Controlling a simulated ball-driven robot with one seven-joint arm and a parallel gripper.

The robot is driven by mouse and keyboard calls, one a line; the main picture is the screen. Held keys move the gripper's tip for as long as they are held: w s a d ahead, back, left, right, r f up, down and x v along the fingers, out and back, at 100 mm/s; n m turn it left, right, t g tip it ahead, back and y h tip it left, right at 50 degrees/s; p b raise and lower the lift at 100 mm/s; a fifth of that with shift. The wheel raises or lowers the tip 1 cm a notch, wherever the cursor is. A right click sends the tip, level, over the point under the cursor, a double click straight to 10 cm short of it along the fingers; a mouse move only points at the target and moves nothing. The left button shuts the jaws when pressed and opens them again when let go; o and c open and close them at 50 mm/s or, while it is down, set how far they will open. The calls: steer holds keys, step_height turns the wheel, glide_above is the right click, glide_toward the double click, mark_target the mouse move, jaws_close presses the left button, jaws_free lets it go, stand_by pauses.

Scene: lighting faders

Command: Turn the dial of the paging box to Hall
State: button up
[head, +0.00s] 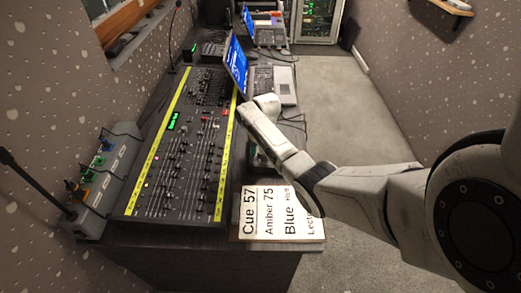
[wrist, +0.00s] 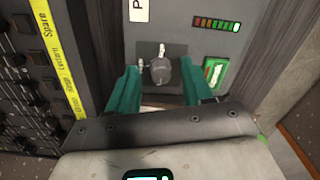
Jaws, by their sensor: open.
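The paging box (wrist: 195,50) is a grey panel in the wrist view. Its dial (wrist: 159,72) is a dark grey knob on a darker square plate. A light mark or pointer shows at the dial's top, and a small pale piece at its left. No position name can be read, so I cannot tell where the dial points. My gripper (wrist: 160,80) is open, with one teal finger on each side of the dial. Gaps show between fingers and knob; whether either finger touches it is unclear. In the head view my arm largely hides the box and the gripper.
A lighting desk (head: 180,150) with faders lies left of my arm; its yellow label strip (wrist: 58,55) runs close beside the box. A cue sheet (head: 280,212) lies at the table's front. A laptop (head: 272,80) stands behind. The floor at right is clear.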

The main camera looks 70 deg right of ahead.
step_height(320, 180, up, 11)
steer(key=s, duration=0.1)
steer(key=shift+f, duration=0.15)
stand_by(0.7)
